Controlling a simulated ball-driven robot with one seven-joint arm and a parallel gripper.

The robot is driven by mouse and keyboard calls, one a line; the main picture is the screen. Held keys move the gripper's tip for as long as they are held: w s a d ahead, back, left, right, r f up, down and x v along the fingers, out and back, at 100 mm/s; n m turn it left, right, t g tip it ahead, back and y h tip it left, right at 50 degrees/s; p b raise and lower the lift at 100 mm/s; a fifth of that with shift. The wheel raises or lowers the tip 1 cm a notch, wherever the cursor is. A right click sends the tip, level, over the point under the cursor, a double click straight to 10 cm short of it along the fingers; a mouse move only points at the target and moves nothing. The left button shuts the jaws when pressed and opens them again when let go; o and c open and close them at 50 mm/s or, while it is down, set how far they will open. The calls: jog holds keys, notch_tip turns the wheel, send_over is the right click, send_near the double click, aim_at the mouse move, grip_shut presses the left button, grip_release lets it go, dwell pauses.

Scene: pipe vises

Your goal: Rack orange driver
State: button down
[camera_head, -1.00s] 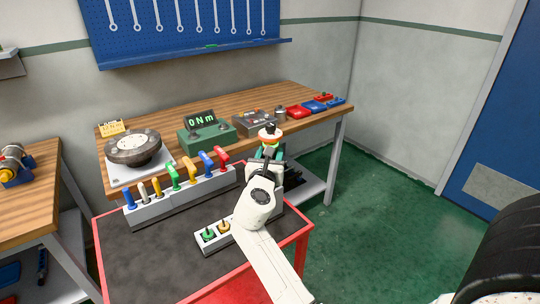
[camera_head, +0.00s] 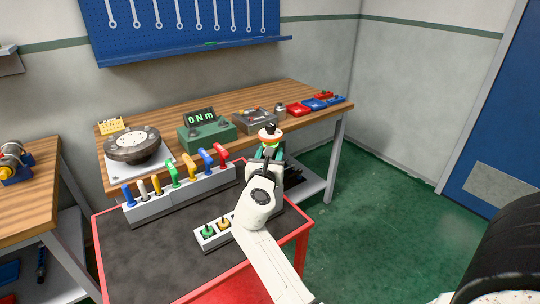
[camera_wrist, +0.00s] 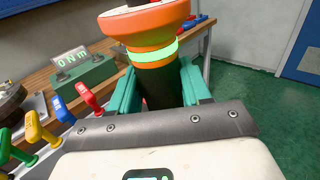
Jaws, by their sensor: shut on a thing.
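The orange driver (camera_wrist: 150,35) fills the top of the wrist view: a wide orange head, a bright green band and a dark lower body. My gripper (camera_wrist: 160,88) is shut on the dark body with its teal fingers. In the head view the driver (camera_head: 269,134) stands roughly upright in my gripper (camera_head: 269,152), above the red cart's back right corner. Its lower end is hidden. A small pale rack (camera_head: 205,243) on the cart holds a green driver (camera_head: 208,231) and a yellow driver (camera_head: 223,224). My arm hides the rack's right part.
A long grey rack (camera_head: 160,208) with several coloured handles stands along the cart's back edge. The cart's dark top (camera_head: 150,262) is clear at front left.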

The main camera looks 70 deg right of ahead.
jog(key=shift+f+b, duration=1)
jog(key=shift+f, duration=0.85)
dwell(2.4)
jog(key=shift+c, duration=2.2)
grip_release()
jog(key=shift+f, duration=0.1)
jog(key=v, duration=1.1)
jog(key=s+a+f+m+g+y, duration=0.1)
jog(key=s+a+f+m+y, duration=0.25)
jog(key=f+m, duration=0.3)
jog(key=s+a+f+m+y, duration=0.3)
jog(key=a+f+m+y, duration=0.15)
jog(key=f+m, duration=0.2)
jog(key=s+a+f+m+g+y, duration=0.1)
jog(key=s+a+f+m+y, duration=0.3)
jog(key=a, duration=0.4)
jog(key=s+a+f+m+g+y, duration=0.1)
jog(key=s+a+f+m+y, duration=0.3)
jog(key=a, duration=0.4)
jog(key=shift+f+y, duration=0.4)
jog(key=shift+y, duration=0.1)
